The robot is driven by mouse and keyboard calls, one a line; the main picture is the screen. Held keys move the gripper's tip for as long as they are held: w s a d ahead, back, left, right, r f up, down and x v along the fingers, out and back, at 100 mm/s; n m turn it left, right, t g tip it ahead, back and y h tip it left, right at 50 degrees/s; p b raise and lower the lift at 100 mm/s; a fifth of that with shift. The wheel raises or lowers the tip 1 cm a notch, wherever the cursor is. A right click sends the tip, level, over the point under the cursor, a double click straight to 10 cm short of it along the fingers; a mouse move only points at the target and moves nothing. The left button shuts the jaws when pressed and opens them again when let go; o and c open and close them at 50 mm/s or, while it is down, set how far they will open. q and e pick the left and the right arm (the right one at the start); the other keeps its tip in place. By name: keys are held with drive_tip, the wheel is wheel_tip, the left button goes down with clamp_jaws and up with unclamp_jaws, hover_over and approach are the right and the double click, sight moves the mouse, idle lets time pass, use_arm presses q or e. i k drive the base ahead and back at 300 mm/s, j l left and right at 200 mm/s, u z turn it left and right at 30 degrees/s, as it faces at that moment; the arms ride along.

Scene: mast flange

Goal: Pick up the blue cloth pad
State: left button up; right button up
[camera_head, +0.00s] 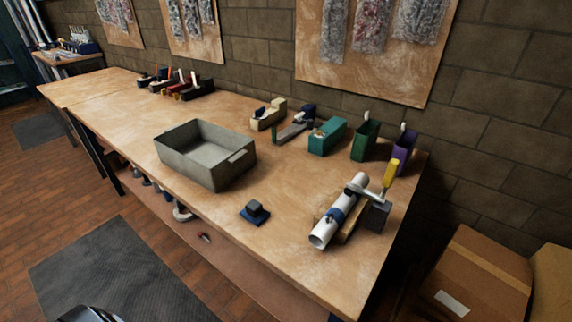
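A small dark blue flat pad (251,219), which looks like the blue cloth pad, lies on the wooden workbench (290,180) near its front edge. A small dark grey block (255,207) sits on top of it and hides its middle. Neither my left nor my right gripper can be made out in the head view.
A grey open bin (212,172) stands left of the pad. A white pipe (324,228) with a blue band rests on a wooden block to the right, beside a yellow-handled tool (389,176). Teal (327,136), green and purple holders stand behind. Bare bench surrounds the pad.

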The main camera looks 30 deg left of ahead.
sight(254, 212)
drive_tip(key=u, duration=1.15)
